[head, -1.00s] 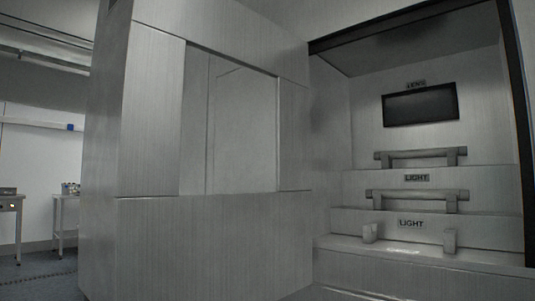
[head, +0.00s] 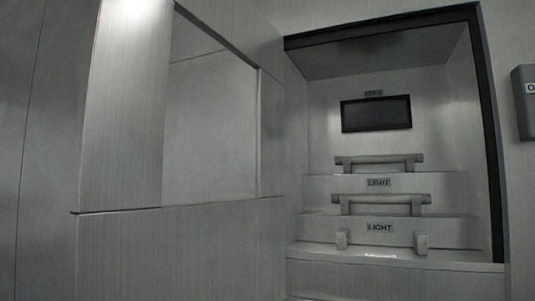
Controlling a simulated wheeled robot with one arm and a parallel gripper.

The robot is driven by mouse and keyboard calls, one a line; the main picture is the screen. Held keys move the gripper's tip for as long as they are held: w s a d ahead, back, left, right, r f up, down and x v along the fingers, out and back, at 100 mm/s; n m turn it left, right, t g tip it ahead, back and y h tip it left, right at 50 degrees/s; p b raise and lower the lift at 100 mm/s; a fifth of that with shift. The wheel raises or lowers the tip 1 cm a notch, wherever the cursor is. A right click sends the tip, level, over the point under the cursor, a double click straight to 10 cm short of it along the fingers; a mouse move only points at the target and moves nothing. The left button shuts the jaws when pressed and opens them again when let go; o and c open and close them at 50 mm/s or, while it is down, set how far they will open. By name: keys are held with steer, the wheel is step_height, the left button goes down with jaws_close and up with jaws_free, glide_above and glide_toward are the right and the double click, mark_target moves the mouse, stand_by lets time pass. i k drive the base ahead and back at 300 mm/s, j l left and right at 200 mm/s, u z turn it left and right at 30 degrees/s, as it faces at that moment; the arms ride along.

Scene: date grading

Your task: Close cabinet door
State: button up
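A large grey metal cabinet fills the head view. Its door (head: 120,120) seems to be the big panel with a rectangular window opening (head: 210,130) at the left, swung out from the opening at an angle. To its right, the cabinet interior (head: 455,100) shows inside a dark frame (head: 487,130), so the cabinet stands open. Inside are a dark screen (head: 376,114), stepped shelves with bar handles (head: 381,199) and several "LIGHT" labels (head: 379,227). My gripper is not in view.
A grey box (head: 526,102) with partly cut-off lettering is on the wall right of the frame. A plain grey surface (head: 30,120) fills the far left. The floor is not visible, so free room cannot be judged.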

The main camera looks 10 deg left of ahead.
mark_target(124, 245)
steer(key=k+j, duration=0.1)
steer(key=j, duration=0.25)
steer(key=j+z, duration=0.1)
steer(key=j, duration=0.3)
steer(key=k+j, duration=0.15)
steer(key=j, duration=0.2)
steer(key=k+j+z, duration=0.1)
steer(key=j, duration=0.25)
steer(key=k+j, duration=0.15)
steer(key=j, duration=0.2)
steer(key=k+j+z, duration=0.1)
steer(key=j, duration=0.3)
